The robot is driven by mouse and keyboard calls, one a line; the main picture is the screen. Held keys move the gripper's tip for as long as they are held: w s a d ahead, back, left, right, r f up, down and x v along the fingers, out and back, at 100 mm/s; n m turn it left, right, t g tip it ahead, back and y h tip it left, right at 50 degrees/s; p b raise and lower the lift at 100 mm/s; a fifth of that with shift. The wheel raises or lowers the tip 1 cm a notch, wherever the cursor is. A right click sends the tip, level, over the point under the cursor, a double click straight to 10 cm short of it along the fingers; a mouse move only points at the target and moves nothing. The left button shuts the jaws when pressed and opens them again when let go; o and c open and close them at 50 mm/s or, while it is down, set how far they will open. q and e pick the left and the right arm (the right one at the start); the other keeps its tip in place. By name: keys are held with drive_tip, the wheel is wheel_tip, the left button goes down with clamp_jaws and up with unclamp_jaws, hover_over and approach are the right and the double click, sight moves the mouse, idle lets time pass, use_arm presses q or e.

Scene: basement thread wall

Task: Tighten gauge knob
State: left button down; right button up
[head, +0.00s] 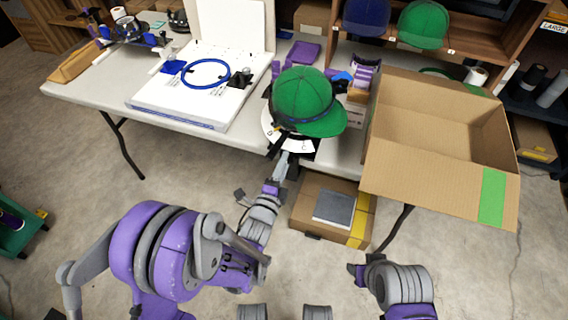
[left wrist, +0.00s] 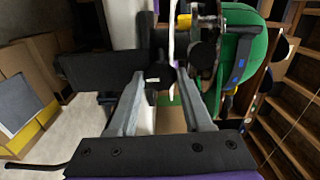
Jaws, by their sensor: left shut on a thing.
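A green cap (head: 302,98) with a dark blue band sits on a round cap gauge with a white dial (head: 271,128) at the table's front edge. My left gripper (head: 284,158) reaches up to the gauge from below, under the cap. In the left wrist view, the fingers of my left gripper (left wrist: 160,82) are closed around a dark part, the gauge knob (left wrist: 160,70), which is mostly hidden between them. The cap (left wrist: 244,50) shows behind at the right. My right gripper (head: 357,272) is low at the lower right, away from the table; its jaws are unclear.
An open cardboard box (head: 420,160) stands right of the cap. A white board with a blue hoop (head: 206,74) lies on the table to the left. A closed box (head: 318,228) with a grey pad sits on the floor below. Shelved caps (head: 423,24) are behind.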

idle(0.4)
use_arm(q)
drive_tip(key=shift+c, duration=1.6)
unclamp_jaws()
drive_tip(key=shift+s, duration=0.1)
drive_tip(key=b+v, duration=0.2)
drive_tip(key=v, duration=0.8)
drive_tip(key=shift+s+a+b, duration=0.15)
drive_tip(key=shift+s+b, duration=0.15)
drive_tip(key=shift+b, duration=0.1)
